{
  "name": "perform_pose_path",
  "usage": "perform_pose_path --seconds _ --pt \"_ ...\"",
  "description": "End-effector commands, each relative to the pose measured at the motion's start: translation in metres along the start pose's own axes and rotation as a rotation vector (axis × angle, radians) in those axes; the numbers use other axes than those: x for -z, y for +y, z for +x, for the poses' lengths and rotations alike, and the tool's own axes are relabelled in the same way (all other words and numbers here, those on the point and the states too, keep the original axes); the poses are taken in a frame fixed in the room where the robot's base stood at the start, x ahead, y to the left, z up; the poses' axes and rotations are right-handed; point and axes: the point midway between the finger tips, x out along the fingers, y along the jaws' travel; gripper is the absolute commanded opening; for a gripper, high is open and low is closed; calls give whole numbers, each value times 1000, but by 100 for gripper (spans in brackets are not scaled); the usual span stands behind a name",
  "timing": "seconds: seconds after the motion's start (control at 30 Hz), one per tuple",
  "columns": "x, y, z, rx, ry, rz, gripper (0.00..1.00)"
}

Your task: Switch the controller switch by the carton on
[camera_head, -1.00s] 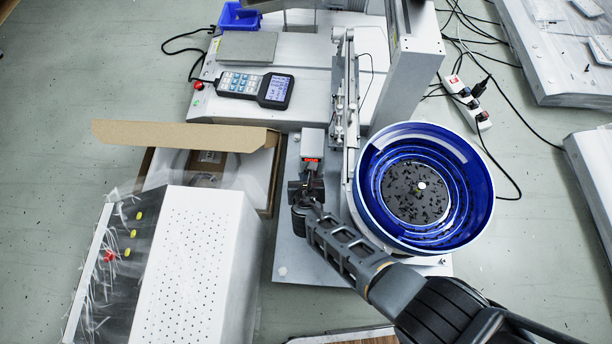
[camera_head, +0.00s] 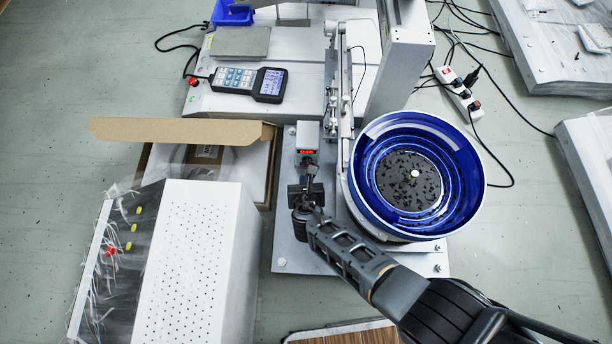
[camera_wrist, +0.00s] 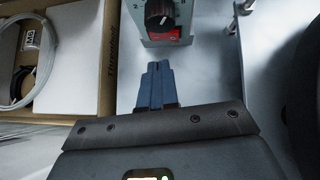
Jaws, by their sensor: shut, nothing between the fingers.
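The controller (camera_head: 307,137) is a small grey box on the metal base plate, right of the open carton (camera_head: 175,130). Its red part shows on the side facing my gripper. In the wrist view the controller has a black knob (camera_wrist: 159,14) with a numbered dial. A red switch (camera_wrist: 166,37) sits below the knob; I cannot tell its position surely. My gripper (camera_head: 310,170) is in front of the controller, and its blue-grey fingertips (camera_wrist: 157,66) are together and empty. They point at the red switch, with a small gap between.
The blue bowl feeder (camera_head: 417,177) stands close on the right, beside a linear rail (camera_head: 340,95). A white perforated box (camera_head: 190,260) is at the left front. A handheld keypad (camera_head: 250,82) lies on the machine base behind. A power strip (camera_head: 459,92) lies at the back right.

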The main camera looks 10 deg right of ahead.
Motion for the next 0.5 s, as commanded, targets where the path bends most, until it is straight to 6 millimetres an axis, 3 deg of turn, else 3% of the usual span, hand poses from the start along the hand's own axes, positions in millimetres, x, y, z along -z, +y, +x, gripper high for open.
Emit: perform_pose_path --seconds 0.5 --pt "-1 17 -87 -1 0 1 0"
